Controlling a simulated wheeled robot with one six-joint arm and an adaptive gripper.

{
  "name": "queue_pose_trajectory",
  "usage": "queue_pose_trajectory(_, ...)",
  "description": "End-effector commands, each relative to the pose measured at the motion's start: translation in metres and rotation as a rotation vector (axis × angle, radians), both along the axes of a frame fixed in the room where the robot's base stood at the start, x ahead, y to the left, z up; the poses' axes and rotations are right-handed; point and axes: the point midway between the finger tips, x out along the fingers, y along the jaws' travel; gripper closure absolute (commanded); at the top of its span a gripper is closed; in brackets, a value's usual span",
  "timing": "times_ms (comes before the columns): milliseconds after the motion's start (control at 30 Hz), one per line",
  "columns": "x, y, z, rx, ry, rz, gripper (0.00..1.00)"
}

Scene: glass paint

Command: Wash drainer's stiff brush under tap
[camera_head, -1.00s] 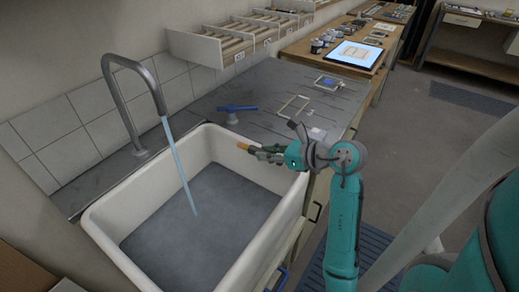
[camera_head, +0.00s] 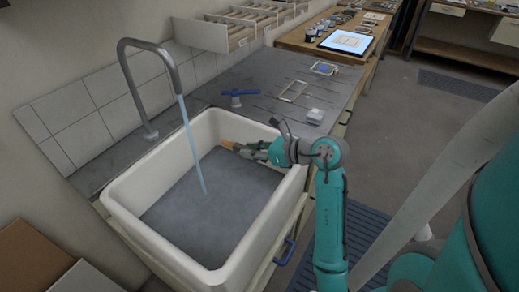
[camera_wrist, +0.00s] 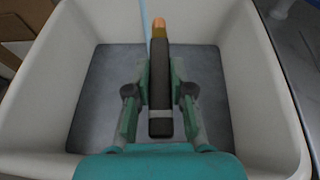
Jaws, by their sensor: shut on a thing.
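My gripper (camera_head: 247,148) is shut on the brush, over the back right part of the white sink. In the wrist view the brush (camera_wrist: 160,88) is a dark bar with an orange far end, held between my fingers (camera_wrist: 160,95). Its orange end (camera_head: 227,145) points left in the head view. The curved grey tap (camera_head: 150,44) runs a thin blue stream of water (camera_head: 192,140) into the sink (camera_head: 120,212). In the wrist view the stream (camera_wrist: 144,20) passes just left of the orange end; I cannot tell whether they touch. Bristles are not clear.
A blue-handled fitting (camera_head: 238,94) stands on the grey counter behind the sink. A pale frame (camera_head: 294,91) and a small white block (camera_head: 315,115) lie to its right. Cardboard boxes (camera_head: 32,252) sit at the lower left. The sink's walls rise around my gripper.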

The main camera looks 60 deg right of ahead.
Motion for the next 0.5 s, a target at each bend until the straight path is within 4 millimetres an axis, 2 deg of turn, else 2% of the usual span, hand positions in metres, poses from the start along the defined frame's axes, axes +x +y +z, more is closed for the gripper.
queue_pose_trajectory(500, 0.040, 0.019, -0.008, -0.001, 0.000, 0.001, 1.00)
